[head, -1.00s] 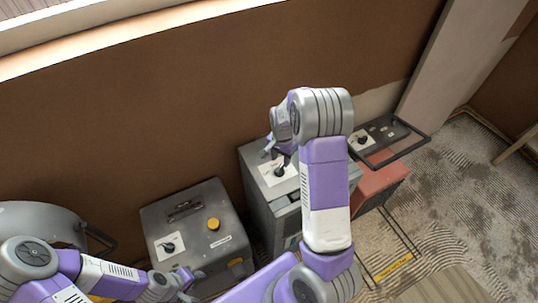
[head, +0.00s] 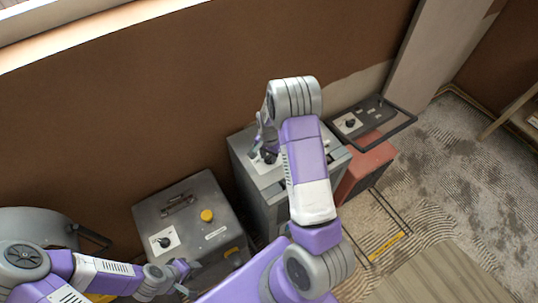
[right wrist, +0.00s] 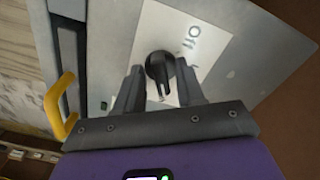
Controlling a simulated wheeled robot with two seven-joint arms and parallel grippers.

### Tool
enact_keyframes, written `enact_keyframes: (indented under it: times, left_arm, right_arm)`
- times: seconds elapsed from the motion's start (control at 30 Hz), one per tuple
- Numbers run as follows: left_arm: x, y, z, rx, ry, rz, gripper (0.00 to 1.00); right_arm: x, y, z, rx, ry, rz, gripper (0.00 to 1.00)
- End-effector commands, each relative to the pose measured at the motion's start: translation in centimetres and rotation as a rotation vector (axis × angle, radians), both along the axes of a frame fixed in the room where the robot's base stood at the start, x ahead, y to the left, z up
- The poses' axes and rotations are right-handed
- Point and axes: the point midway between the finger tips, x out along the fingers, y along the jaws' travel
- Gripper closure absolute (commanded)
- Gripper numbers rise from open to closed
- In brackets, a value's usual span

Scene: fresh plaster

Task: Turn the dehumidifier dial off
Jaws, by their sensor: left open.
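A black dial (right wrist: 160,66) sits on a white plate (right wrist: 205,68) marked "Off" in the right wrist view. In the head view it is on top of the middle grey cabinet (head: 242,147), largely covered by my right gripper (head: 264,148). In the right wrist view my right gripper (right wrist: 161,78) has its two fingers apart, one on each side of the dial, with gaps visible. The dial's pointer end is toward the bottom, away from the "Off" word. My left gripper (head: 184,272) is open and empty beside the left grey box.
A grey box (head: 215,252) with its own dial (head: 164,242) and a yellow knob (head: 207,215) stands at left. A red machine (head: 368,165) with a dial (head: 349,123) and black frame handle stands at right. A yellow handle (right wrist: 58,108) is near the right gripper.

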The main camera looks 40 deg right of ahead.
Motion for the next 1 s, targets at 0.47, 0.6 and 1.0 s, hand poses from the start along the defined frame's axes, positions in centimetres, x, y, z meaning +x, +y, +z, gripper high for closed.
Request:
enact_keyframes:
  times: [0.47, 0.6, 1.0]
  left_arm:
    - [0.0, 0.0, -0.1, 0.0, 0.0, 0.0, 0.57]
    - [0.0, 0.0, -0.3, 0.0, 0.0, 0.0, 0.57]
    - [0.0, 0.0, -2.0, 0.0, 0.0, 0.0, 0.57]
  right_arm:
    - [0.0, 0.0, 0.0, 0.0, 0.0, 0.005, 1.0]
    - [0.0, 0.0, 0.0, 0.001, 0.0, 0.032, 1.0]
    - [-0.1, -0.1, -0.1, 0.0, -0.001, 0.298, 1.0]
